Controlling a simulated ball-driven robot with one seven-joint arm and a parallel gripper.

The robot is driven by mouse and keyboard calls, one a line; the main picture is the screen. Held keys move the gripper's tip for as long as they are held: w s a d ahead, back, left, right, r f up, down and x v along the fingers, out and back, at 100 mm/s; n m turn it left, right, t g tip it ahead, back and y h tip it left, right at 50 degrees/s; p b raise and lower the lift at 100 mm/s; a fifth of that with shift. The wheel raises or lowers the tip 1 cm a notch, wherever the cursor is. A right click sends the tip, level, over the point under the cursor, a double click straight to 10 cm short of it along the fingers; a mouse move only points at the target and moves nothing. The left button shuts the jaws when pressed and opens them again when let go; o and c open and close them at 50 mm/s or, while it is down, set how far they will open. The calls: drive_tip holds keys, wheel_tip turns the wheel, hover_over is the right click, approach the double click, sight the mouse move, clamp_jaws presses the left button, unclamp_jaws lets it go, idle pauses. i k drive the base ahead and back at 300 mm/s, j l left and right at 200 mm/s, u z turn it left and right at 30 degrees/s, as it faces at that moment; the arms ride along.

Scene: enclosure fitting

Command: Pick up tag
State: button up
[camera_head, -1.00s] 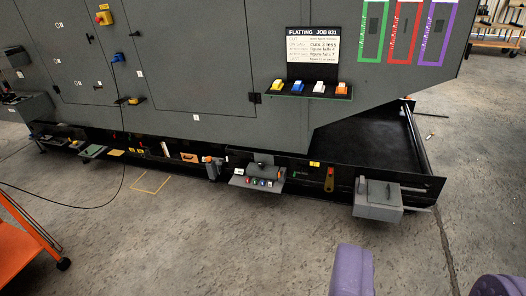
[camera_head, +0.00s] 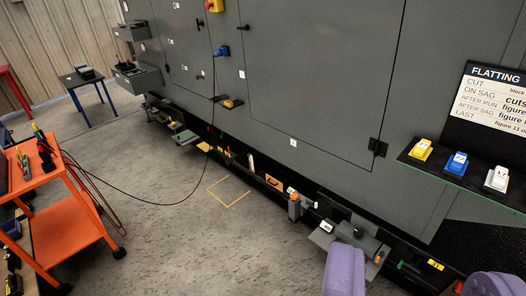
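I cannot tell for sure which thing is the tag. On a dark shelf (camera_head: 465,182) at the right, below a sign, sit a yellow block (camera_head: 420,150), a blue block (camera_head: 456,164) and a white block (camera_head: 497,179), each with a small label. A small yellow label (camera_head: 435,264) shows on the low dark ledge at the bottom right. My gripper (camera_head: 418,280) shows as two purple fingers at the bottom right edge, wide apart with nothing between them. It is below the shelf in the picture and touches none of these things.
A grey cabinet (camera_head: 300,90) fills the middle and right. Its low ledge carries several small items, and a grey bracket (camera_head: 350,237) juts out. A black cable trails across the floor to the orange cart (camera_head: 75,235) at left. Open floor (camera_head: 200,255) lies between.

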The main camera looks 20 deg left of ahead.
sight(19, 165)
drive_tip(key=i+j+u, duration=0.25)
drive_tip(key=i+u, duration=0.2)
drive_tip(key=i+j+u, duration=0.15)
drive_tip(key=i+u, duration=0.6)
drive_tip(key=u, duration=0.15)
drive_tip(key=i+l+u, duration=0.2)
drive_tip(key=i+u, duration=0.25)
drive_tip(key=i+j+u, duration=0.15)
drive_tip(key=i, duration=0.9)
drive_tip(key=i+j+u, duration=0.15)
drive_tip(key=i, duration=0.85)
drive_tip(key=i+j+z, duration=0.25)
drive_tip(key=i, duration=0.25)
drive_tip(key=i+j+z, duration=0.2)
drive_tip(key=i+j, duration=0.15)
drive_tip(key=i, duration=0.15)
